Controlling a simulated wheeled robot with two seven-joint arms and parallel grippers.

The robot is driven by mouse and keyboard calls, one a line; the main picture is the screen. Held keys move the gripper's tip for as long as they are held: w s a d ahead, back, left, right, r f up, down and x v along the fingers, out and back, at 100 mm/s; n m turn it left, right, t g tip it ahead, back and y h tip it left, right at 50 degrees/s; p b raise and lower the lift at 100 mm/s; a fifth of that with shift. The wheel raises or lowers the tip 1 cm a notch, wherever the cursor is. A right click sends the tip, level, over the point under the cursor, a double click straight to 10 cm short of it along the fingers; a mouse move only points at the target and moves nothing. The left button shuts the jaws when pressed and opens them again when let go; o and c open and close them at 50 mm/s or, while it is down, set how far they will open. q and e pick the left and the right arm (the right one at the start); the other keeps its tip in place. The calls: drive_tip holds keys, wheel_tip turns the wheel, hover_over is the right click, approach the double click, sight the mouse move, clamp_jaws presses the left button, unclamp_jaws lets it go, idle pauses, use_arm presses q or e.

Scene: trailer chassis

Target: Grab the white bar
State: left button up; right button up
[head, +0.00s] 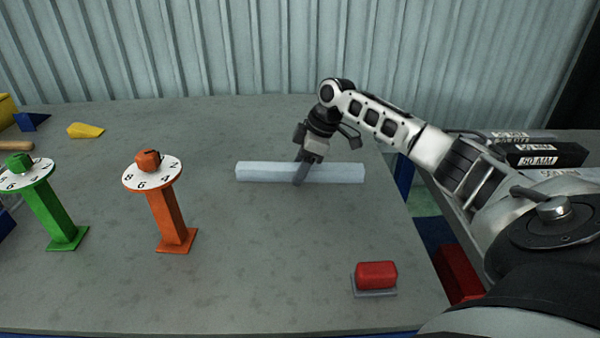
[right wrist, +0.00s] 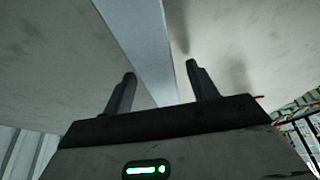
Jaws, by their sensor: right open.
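The white bar (head: 260,172) lies flat on the grey table, running left to right behind the middle. My right gripper (head: 300,183) is over the bar, a little right of its middle, pointing down. In the right wrist view the bar (right wrist: 143,40) runs between the two open fingers of the gripper (right wrist: 160,82), with a gap on each side. I cannot tell how far the fingertips are above the table. My left gripper is not in view.
On the grey table (head: 270,270) stand an orange dial post (head: 167,215) and a green one (head: 52,215) at left. A red button block (head: 376,276) is at front right. A yellow piece (head: 85,130) lies at back left. A corrugated wall (head: 240,50) is behind.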

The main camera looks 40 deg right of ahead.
drive_tip(key=shift+f, duration=0.2)
clamp_jaws()
drive_tip(key=shift+r, duration=0.1)
drive_tip(key=shift+r, duration=0.1)
